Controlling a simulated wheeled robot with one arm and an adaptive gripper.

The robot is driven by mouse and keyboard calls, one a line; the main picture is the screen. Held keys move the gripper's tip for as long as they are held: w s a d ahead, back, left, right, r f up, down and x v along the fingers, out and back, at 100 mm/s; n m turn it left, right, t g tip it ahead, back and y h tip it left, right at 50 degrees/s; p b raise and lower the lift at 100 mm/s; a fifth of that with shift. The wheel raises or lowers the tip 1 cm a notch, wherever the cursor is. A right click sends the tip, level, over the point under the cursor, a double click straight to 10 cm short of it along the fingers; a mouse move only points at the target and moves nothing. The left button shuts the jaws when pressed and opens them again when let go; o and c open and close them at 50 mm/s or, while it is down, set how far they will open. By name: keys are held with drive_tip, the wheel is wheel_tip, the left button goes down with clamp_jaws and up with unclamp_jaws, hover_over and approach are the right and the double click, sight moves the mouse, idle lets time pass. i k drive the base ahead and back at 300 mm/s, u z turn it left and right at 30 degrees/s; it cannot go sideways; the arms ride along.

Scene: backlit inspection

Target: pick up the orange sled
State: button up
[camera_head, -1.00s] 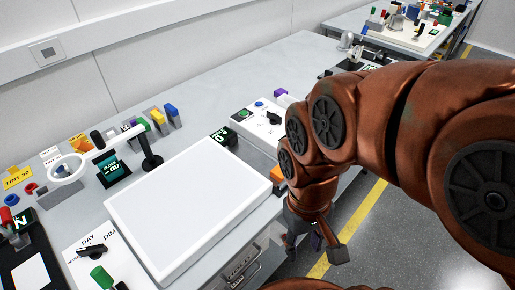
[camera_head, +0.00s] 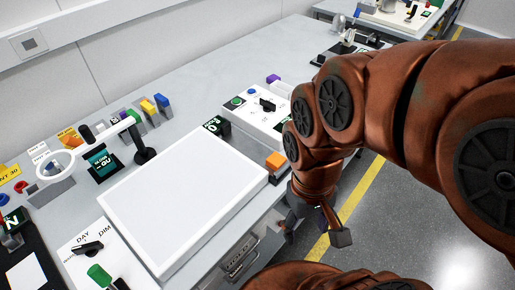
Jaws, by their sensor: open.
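A small orange block (camera_head: 276,161), which looks like the orange sled, sits on a grey piece at the right side of the white light panel (camera_head: 113,205), near the bench's front edge. My arm passes just to its right and its lower part is partly hard to see. My gripper (camera_head: 316,230) hangs below and to the right of the block, over the floor beyond the bench edge. It is open and empty, its fingers apart. It does not touch the block.
A white control box (camera_head: 250,112) with a green button and a black knob stands behind the block. A dark cube labelled in white (camera_head: 217,127) stands beside it. A ring magnifier (camera_head: 55,167) and coloured blocks (camera_head: 147,107) are at the left. The bench's back middle is clear.

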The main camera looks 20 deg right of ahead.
sight(276, 160)
drive_tip(key=z, duration=1.3)
drive_tip(key=k, duration=1.15)
drive_tip(key=u, duration=1.25)
drive_tip(key=i, duration=0.45)
